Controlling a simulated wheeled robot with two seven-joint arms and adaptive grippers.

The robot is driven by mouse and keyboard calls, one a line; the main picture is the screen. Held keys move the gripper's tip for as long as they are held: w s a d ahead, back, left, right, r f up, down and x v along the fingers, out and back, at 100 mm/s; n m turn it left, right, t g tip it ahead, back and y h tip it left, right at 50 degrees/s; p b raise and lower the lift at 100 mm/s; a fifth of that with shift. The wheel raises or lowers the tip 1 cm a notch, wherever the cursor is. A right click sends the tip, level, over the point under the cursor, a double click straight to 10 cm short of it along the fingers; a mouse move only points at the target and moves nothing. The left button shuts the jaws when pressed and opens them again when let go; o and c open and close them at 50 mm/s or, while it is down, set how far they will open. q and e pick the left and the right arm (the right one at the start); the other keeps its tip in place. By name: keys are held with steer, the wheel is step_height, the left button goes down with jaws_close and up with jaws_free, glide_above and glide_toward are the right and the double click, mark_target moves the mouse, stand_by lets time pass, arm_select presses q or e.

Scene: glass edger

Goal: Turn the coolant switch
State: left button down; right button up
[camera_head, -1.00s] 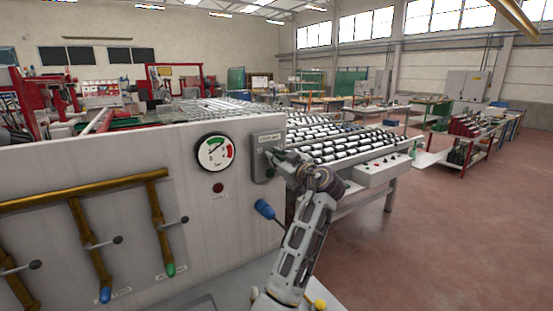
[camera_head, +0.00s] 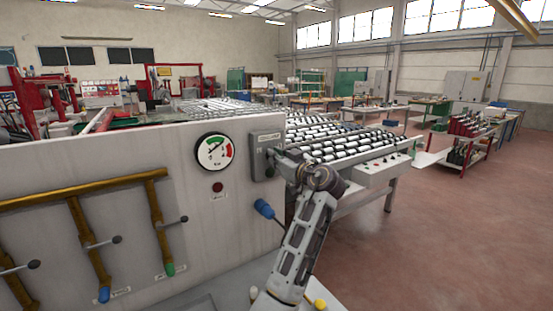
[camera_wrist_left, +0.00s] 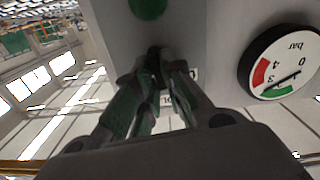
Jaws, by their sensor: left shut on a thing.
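The coolant switch box (camera_head: 266,145) is a grey plate with a label at its top, on the right end of the pale machine panel. My left gripper (camera_head: 274,163) is at the lower part of this box, its arm coming up from below. In the left wrist view its two dark fingers (camera_wrist_left: 158,75) are closed around the dark switch knob (camera_wrist_left: 154,57), which they mostly hide. A green round part (camera_wrist_left: 147,7) shows beyond the knob. The exact angle of the knob cannot be told. My right gripper is not in view.
A round pressure gauge (camera_head: 214,152) is left of the box, with a dark red button (camera_head: 217,187) below it. Brass pipes with valve levers (camera_head: 103,241) run along the panel's left. A roller table (camera_head: 345,140) stands behind on the right. The red floor beyond is open.

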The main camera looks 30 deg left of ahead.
arm_select(q)
steer(key=shift+w+d+f+m+p, duration=0.1)
steer(key=shift+m+p, duration=0.5)
steer(key=shift+m, duration=1.85)
steer(key=shift+w+d+m+p, duration=0.1)
steer(key=shift+m+p, duration=0.5)
steer(key=shift+m, duration=1.85)
steer(key=c, duration=1.5)
jaws_free()
steer(key=shift+d, duration=0.1)
steer(key=shift+v, duration=3.65)
